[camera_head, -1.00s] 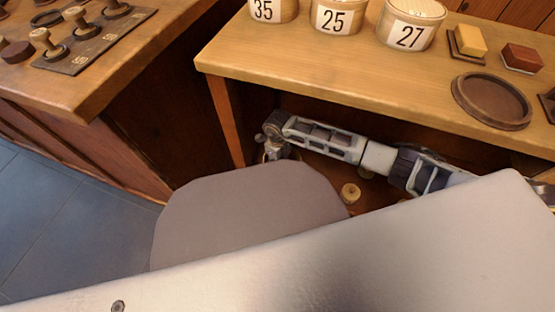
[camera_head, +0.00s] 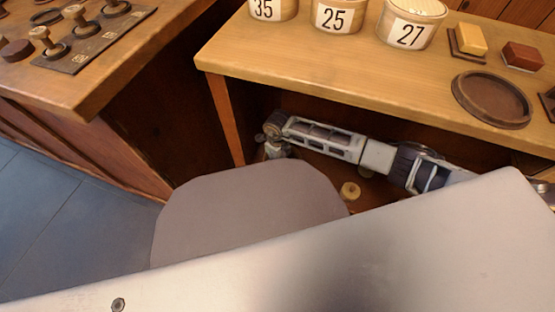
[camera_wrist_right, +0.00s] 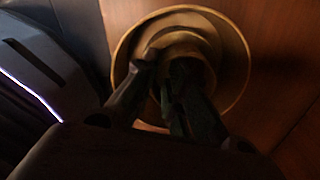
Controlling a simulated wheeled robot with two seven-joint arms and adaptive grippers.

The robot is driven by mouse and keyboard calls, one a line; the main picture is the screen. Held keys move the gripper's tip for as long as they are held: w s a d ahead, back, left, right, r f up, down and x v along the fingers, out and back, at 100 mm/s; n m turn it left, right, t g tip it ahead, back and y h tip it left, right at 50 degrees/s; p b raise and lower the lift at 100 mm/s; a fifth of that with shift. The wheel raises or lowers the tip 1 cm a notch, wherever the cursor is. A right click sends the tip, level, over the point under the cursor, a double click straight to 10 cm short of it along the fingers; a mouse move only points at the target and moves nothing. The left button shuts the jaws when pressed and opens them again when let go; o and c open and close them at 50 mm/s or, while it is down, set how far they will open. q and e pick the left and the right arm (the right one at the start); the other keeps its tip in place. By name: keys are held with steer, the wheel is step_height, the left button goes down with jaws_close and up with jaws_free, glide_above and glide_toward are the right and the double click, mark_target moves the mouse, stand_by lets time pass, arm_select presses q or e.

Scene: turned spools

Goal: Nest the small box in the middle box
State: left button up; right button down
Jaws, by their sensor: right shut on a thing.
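In the right wrist view my right gripper (camera_wrist_right: 165,85) is shut on a round, turned, spool-like thing (camera_wrist_right: 236,72) with a wide pale-rimmed flange and a narrower raised middle. The picture is dark, and the fingers cover part of it. In the head view my right arm reaches in from the right under the bench; its fingers cannot be made out there. I cannot single out a small box or a middle box in either view. My left gripper is not in view.
Round tubs labelled 35, 25 (camera_head: 337,17) and 27 (camera_head: 411,32) stand on the bench (camera_head: 300,68). A round dark tray (camera_head: 491,99), a yellow block (camera_head: 471,39) and a red-brown block (camera_head: 522,56) are at right. A small round wooden piece (camera_head: 350,190) lies below. Spools stand on a board (camera_head: 100,45) at left.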

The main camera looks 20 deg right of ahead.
steer(key=shift+f, duration=0.1)
stand_by(0.3)
steer(key=c, duration=1.4)
jaws_free()
steer(key=shift+o, duration=0.3)
steer(key=o, duration=0.4)
steer(key=shift+c, duration=0.2)
steer(key=shift+r+p, duration=0.7)
steer(key=shift+r, duration=0.1)
